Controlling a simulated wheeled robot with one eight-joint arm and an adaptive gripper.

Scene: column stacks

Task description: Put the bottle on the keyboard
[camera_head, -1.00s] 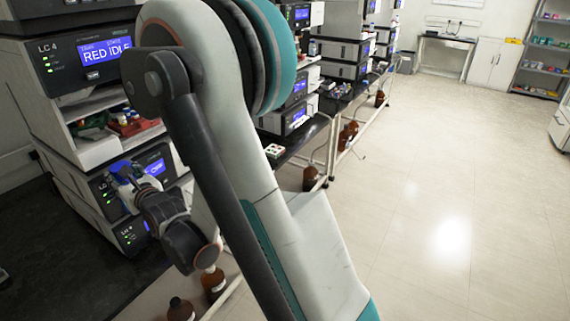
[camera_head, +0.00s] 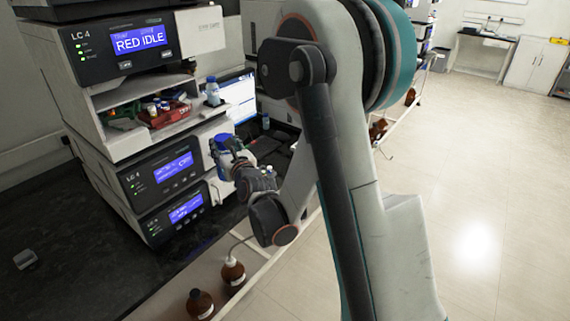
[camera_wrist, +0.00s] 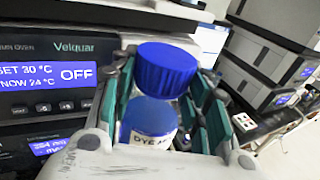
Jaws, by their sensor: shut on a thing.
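My gripper (camera_wrist: 160,105) is shut on a bottle (camera_wrist: 150,118) with a blue cap and a partly readable label, held between its green-padded fingers in the wrist view. In the head view my gripper (camera_head: 228,153) is in front of the right side of the instrument stack, with the bottle's blue (camera_head: 222,141) showing at it. A dark flat thing (camera_head: 268,146) lies on the bench below a lit monitor (camera_head: 238,97); it may be the keyboard, but my arm partly hides it. No keyboard can be made out in the wrist view.
The LC 4 stack (camera_head: 120,45) stands close left of my gripper. Brown bottles (camera_head: 232,272) stand low beside the bench. The floor at right is clear.

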